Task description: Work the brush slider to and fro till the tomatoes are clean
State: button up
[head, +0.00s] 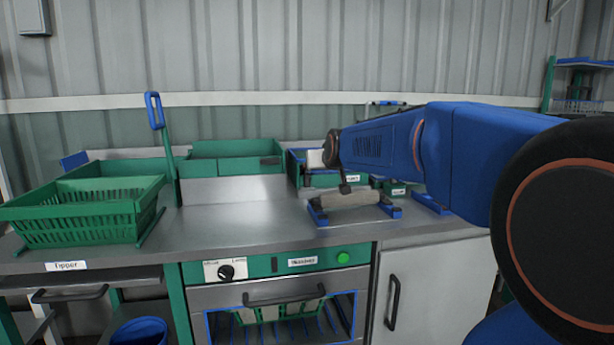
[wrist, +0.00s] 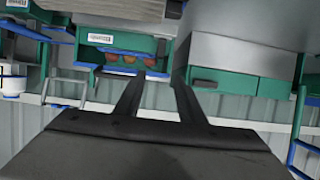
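A pale, roller-shaped bar (head: 350,200) lies between blue feet on the counter; it may be the brush slider, but I cannot be sure. Several red tomatoes (wrist: 130,58) sit in a green tray with a blue edge (wrist: 112,40), seen upside down in the wrist view. My gripper (wrist: 158,78) is open, its two dark fingers apart with nothing visible between them. In the head view my gripper (head: 346,188) is small and dark, pointing down near the pale bar; whether it touches the bar is unclear. The tomatoes are hidden from the head view.
A slatted green crate (head: 80,215) stands at the left by the tipper label, beside a blue-handled lever (head: 154,110). A green box (head: 235,155) stands at the back. The metal counter (head: 240,215) is clear between crate and bar. A knob (head: 226,272) is on the front panel.

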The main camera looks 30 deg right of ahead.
aim_at(308, 174)
jog(key=x, duration=1.6)
jog(key=shift+w+f, duration=0.2)
jog(key=shift+w, duration=0.1)
grip_shut()
